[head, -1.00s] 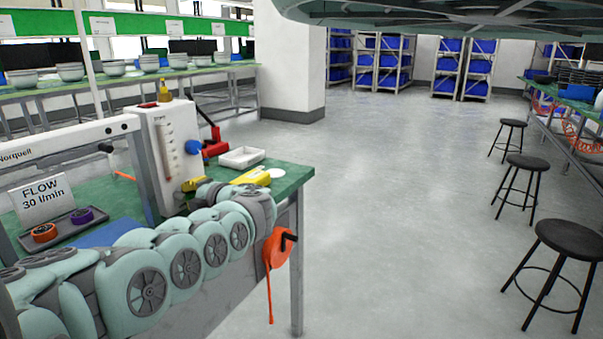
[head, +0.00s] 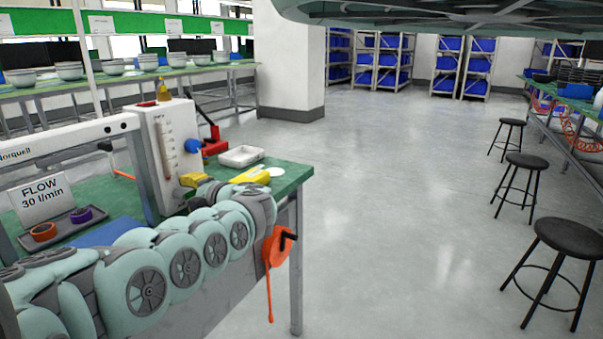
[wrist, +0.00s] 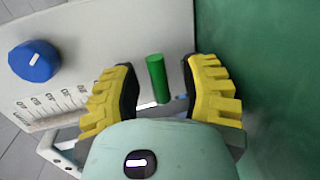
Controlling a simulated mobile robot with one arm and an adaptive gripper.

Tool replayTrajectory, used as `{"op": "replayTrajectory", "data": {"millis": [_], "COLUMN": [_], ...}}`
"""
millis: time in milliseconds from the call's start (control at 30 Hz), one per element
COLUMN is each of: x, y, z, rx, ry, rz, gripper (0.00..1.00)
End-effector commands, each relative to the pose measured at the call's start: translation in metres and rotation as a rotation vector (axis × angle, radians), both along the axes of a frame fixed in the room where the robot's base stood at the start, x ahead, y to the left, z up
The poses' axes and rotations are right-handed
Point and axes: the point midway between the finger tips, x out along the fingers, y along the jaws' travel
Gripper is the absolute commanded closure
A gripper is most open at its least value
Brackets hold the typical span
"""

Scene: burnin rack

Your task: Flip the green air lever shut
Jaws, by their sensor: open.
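The green lever (wrist: 156,79) shows in the wrist view as a short green bar, between my gripper's yellow-and-black fingers and slightly beyond their tips. My gripper (wrist: 158,85) is open, with a gap on both sides of the lever; I see no contact. The lever's mount is partly hidden. The white flow panel (wrist: 120,30) lies behind, with a blue knob (wrist: 36,61) and a printed scale at left. In the head view the white panel box (head: 170,140) stands on the bench, and my gripper (head: 194,181) is at its lower right side. The lever is hidden there.
The blue knob (head: 194,146) sticks out of the box. A red tool (head: 213,143), a white tray (head: 242,156) and a yellow object (head: 250,177) lie on the green bench (head: 292,172) close by. An orange reel (head: 275,247) hangs at the bench end.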

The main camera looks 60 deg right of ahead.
Motion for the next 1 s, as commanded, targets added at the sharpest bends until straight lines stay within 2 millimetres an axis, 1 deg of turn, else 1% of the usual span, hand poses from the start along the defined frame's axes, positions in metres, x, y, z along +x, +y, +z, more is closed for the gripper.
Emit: {"op": "replayTrajectory", "data": {"millis": [100,267,467,700,867,1000], "x": [-0.004,-0.02,-0.05,-0.095,-0.109,-0.116], "y": [0.001,0.0,0.001,0.0,-0.002,-0.001], "z": [0.0,0.004,0.009,0.017,0.021,0.023], "rx": [0.002,-0.003,-0.003,-0.002,-0.005,-0.003], "ry": [0.001,0.003,0.005,0.007,0.004,0.002], "rz": [0.003,0.0,0.002,-0.002,-0.004,-0.003], "gripper": [0.56,0.56,0.56,0.56,0.56,0.56]}}
